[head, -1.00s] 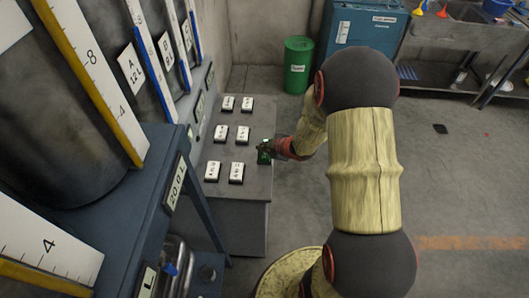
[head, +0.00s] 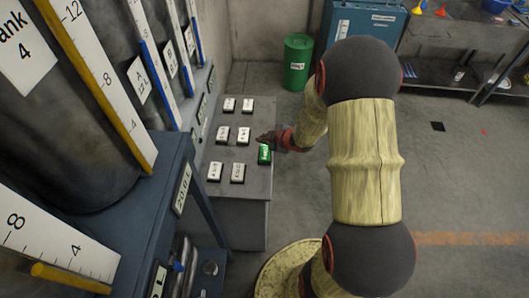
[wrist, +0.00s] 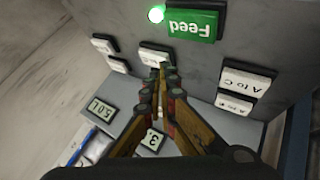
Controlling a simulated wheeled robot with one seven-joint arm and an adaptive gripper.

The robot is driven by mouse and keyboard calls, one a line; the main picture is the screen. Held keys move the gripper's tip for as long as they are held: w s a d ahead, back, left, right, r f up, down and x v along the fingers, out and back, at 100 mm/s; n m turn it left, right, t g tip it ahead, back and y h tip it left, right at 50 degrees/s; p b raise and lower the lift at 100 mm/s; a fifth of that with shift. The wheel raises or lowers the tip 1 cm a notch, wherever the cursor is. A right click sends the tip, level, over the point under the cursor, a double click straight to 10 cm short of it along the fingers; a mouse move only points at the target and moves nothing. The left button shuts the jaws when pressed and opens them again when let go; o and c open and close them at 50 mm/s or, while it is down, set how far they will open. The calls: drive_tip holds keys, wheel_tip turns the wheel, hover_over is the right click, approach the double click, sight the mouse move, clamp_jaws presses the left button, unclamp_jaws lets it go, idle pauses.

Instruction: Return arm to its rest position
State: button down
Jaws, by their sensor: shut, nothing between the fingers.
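My gripper (head: 265,138) is shut and empty beside the top of the grey control desk (head: 254,187), at the end of my yellow arm. In the head view its tips are just above the green Feed button (head: 264,155). In the wrist view the fingers (wrist: 165,75) meet at the picture's middle, with the Feed button (wrist: 191,22) apart from them at the top. A small green light (wrist: 156,14) glows next to that button. Whether the fingers touch a white switch behind them cannot be told.
Several white switches (head: 243,135) are set in the desk top. Tanks with gauge boards (head: 108,75) and a blue frame (head: 150,165) stand close on the left. A green drum (head: 297,62) and blue cabinet (head: 362,25) are at the back. The floor on the right is mostly clear.

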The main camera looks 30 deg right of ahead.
idle(0.3)
drive_tip(key=s+d+f+m+g+h, duration=0.35)
drive_tip(key=s+d+m, duration=0.2)
drive_tip(key=s, duration=0.35)
drive_tip(key=s+r+m+g+b, duration=0.2)
drive_tip(key=s+r+m+g, duration=0.1)
drive_tip(key=s+r, duration=0.25)
drive_tip(key=s+a+r+t+b, duration=0.1)
drive_tip(key=s+a+r+b, duration=0.2)
drive_tip(key=a, duration=0.4)
drive_tip(key=s+a+r+m+t+y+b, duration=0.1)
drive_tip(key=s+a+r+b, duration=0.2)
drive_tip(key=s+a+r, duration=0.2)
drive_tip(key=s+a+r+m+t+y+b, duration=0.1)
drive_tip(key=s+a+r+b, duration=0.2)
drive_tip(key=a+r, duration=0.5)
drive_tip(key=shift+s+a+r, duration=0.2)
drive_tip(key=shift+s+a, duration=0.45)
drive_tip(key=shift+s, duration=0.25)
